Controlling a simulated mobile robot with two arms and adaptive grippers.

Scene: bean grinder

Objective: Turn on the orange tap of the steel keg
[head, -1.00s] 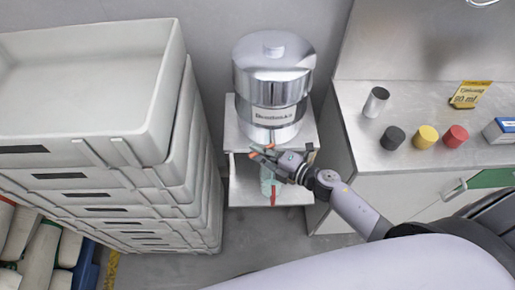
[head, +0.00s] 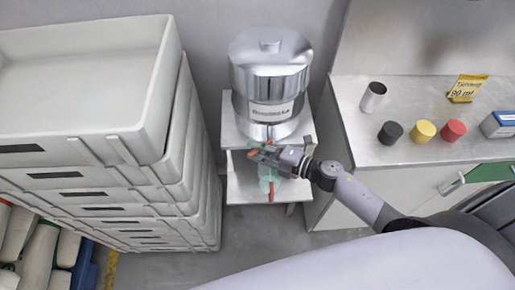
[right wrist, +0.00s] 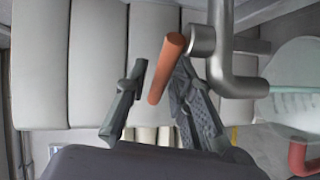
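The steel keg (head: 268,75) stands on a small metal stand against the back wall, with a label on its front. Its orange tap handle (right wrist: 167,68) shows in the right wrist view, joined to a grey metal spout (right wrist: 220,60). My right gripper (right wrist: 160,82) is open, with one finger on each side of the handle. The right finger is close to the handle; I cannot tell if it touches. In the head view my right gripper (head: 262,156) is below the keg's front and largely hides the tap. My left gripper is not in view.
A translucent jug (head: 267,182) with a red handle stands below the tap. A tall stack of grey crates (head: 150,150) is close on the left.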

